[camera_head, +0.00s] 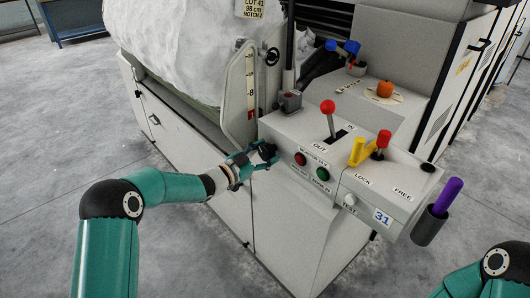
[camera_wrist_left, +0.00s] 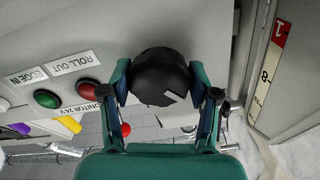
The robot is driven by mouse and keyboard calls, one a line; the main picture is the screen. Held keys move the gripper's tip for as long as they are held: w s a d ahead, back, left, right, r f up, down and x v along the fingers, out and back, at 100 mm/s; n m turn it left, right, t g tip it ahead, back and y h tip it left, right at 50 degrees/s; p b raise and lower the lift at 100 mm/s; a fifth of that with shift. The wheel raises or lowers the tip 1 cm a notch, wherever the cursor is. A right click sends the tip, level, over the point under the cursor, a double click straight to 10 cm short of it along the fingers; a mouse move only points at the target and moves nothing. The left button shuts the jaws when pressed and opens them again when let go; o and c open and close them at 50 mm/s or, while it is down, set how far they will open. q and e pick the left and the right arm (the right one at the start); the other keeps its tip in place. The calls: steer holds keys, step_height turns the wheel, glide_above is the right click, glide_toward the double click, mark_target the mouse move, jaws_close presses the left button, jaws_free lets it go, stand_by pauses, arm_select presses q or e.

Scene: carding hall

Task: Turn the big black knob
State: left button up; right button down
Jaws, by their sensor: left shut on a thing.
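The big black knob (camera_head: 267,150) is on the left end of the pale grey control panel's front face. In the left wrist view the knob (camera_wrist_left: 158,72) is round and dark, with a pale mark near its lower right edge. My left gripper (camera_head: 257,158) is shut on it. In the left wrist view the fingers of the left gripper (camera_wrist_left: 160,88) lie on either side of the knob. My right gripper is out of view; only part of my right arm shows at the lower right.
Right of the knob are a red button (camera_head: 300,159) and a green button (camera_head: 323,173). A red-topped lever (camera_head: 328,107), a yellow handle (camera_head: 357,152) and another red knob (camera_head: 383,139) stand on the panel. A purple-handled item sits in a dark holder (camera_head: 428,228). A scale plate (camera_head: 250,85) rises behind.

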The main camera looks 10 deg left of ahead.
arm_select(q)
steer(key=shift+f+n, duration=0.15)
steer(key=shift+n, duration=0.45)
steer(key=o, duration=1.2)
steer(key=shift+c, duration=0.2)
steer(key=v, duration=1.2)
